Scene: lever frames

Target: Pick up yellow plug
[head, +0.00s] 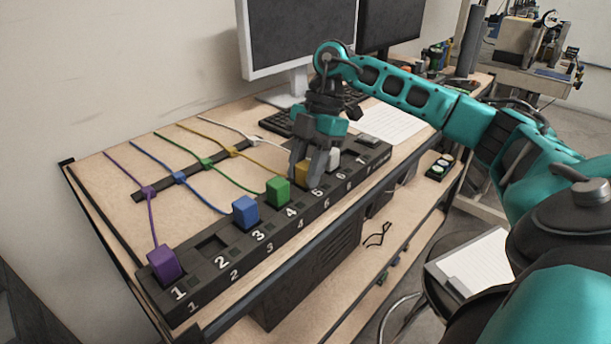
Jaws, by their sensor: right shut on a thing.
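The yellow plug (301,173) sits at a socket of the long black numbered strip (225,262), near the label 5. A yellow cable runs from it back to a clip on the desk. My right gripper (308,172) points down over the strip with its grey fingers on the yellow plug, shut on it. The fingers hide part of the plug, and I cannot tell whether it is raised from its socket. My left gripper is not in view.
The strip also holds a purple plug (163,264), a blue plug (245,211), a green plug (278,191) and a white plug (333,159). Socket 2 (212,244) is empty. Monitors and a keyboard (279,123) stand behind. A clipboard (470,262) lies at the lower right.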

